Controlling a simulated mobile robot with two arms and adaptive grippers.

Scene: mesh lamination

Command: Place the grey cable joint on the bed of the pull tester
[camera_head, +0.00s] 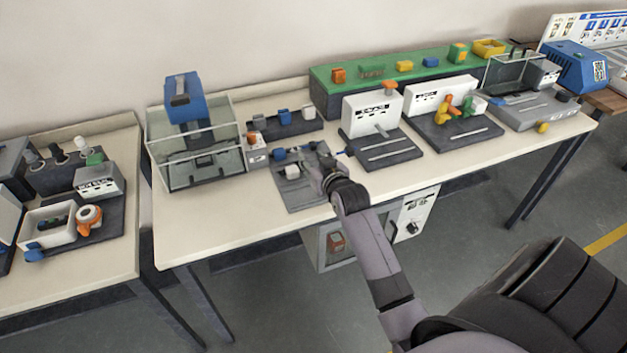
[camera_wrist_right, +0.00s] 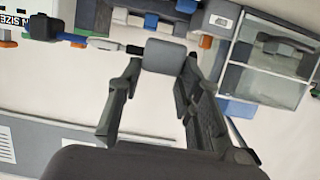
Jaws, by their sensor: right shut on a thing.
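My right gripper (camera_head: 326,168) is over the middle of the long table, above or beside a dark grey plate (camera_head: 293,201). In the right wrist view, my right gripper (camera_wrist_right: 163,75) is shut on a grey block, the grey cable joint (camera_wrist_right: 163,55), held between its two fingertips. In the head view the joint is hard to make out at the gripper. A white block (camera_head: 292,172) is on the plate. I cannot tell for sure which station is the pull tester; no label is readable. My left gripper is not in view.
A clear box with a blue top (camera_head: 184,98) stands to the left. A green shelf (camera_head: 350,90) lies behind. The table's front left strip is bare.

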